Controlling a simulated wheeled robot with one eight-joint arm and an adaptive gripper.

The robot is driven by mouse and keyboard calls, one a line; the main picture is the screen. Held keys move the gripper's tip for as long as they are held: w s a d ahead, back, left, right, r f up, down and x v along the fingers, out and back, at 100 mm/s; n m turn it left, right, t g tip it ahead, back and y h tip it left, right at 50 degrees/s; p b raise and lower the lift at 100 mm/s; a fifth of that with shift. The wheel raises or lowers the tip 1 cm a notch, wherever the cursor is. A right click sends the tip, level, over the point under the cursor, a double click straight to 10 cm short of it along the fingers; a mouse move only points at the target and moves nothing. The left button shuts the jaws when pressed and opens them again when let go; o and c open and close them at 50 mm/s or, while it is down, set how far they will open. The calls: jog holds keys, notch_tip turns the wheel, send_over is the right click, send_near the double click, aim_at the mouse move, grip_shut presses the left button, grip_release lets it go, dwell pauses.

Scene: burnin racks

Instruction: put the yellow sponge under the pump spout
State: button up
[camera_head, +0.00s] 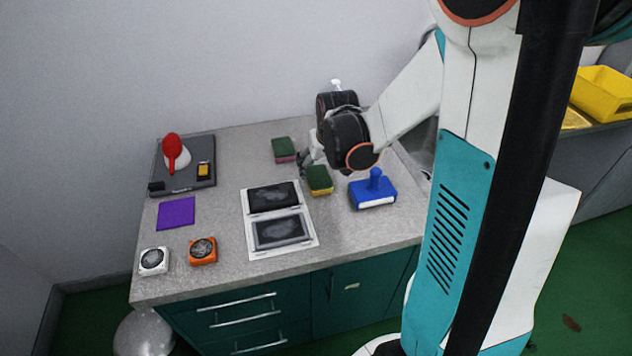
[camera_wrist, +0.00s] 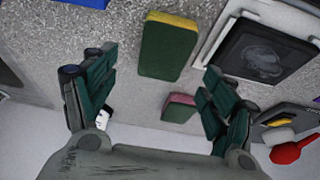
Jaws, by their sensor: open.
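The yellow sponge (camera_head: 319,182) has a dark green face on top and a yellow lower layer. It lies on the counter to the right of the photo sheets, and it shows in the wrist view (camera_wrist: 167,50) ahead of the fingers. My gripper (camera_head: 309,158) is open and empty just behind the sponge, with its fingers apart on either side of the wrist view (camera_wrist: 160,66). A white pump top (camera_head: 336,85) shows above my arm's dark joint. The bottle's body and the space under the spout are hidden in the head view.
A pink-and-green sponge (camera_head: 283,149) lies behind and left of the yellow one; it also shows in the wrist view (camera_wrist: 179,107). A blue stamp-like block (camera_head: 373,192) stands at right, photo sheets (camera_head: 279,244) at left. A grey tray (camera_head: 203,180) holds a red-handled item.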

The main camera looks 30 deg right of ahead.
aim_at(318, 176)
jog(key=shift+a+b+x, duration=0.15)
jog(key=shift+b+x, duration=0.5)
jog(key=shift+x, duration=0.7)
jog(key=shift+a+b+x, duration=0.1)
jog(key=shift+b+x, duration=0.55)
jog(key=shift+x, duration=0.7)
jog(key=shift+w+f, duration=0.2)
jog(key=c, duration=0.8)
jog(key=shift+r, duration=0.1)
jog(key=shift+c, duration=0.2)
